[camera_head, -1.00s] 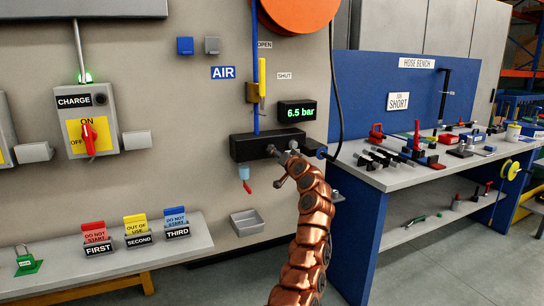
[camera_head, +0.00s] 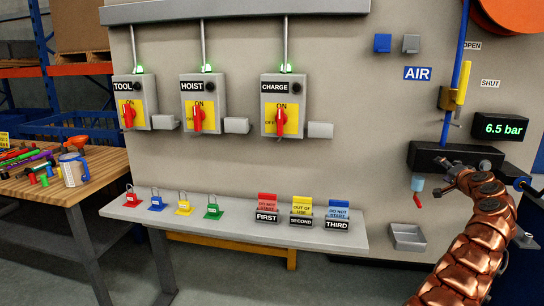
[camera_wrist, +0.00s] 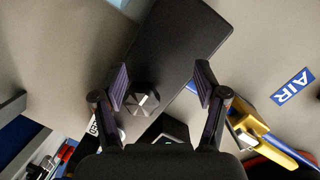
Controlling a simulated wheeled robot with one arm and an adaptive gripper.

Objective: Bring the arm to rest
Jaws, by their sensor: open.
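My copper-coloured arm (camera_head: 470,245) reaches up at the right of the head view, bent at the top, in front of the black air block (camera_head: 428,157) on the wall panel. My gripper is mostly hidden there by the arm. In the wrist view my gripper (camera_wrist: 162,85) is open, its two fingers spread apart with nothing held. The black block (camera_wrist: 185,45) lies beyond the fingers, and a grey faceted knob or fitting (camera_wrist: 143,99) shows between them. I cannot tell how far it is from the fingertips.
A shelf (camera_head: 150,210) with several padlocks and three tags runs below the switch boxes (camera_head: 283,105). A small grey tray (camera_head: 408,237) is left of my arm. A yellow valve handle (camera_head: 463,83) and blue pipe stand above the block. A wooden bench (camera_head: 60,188) is at left.

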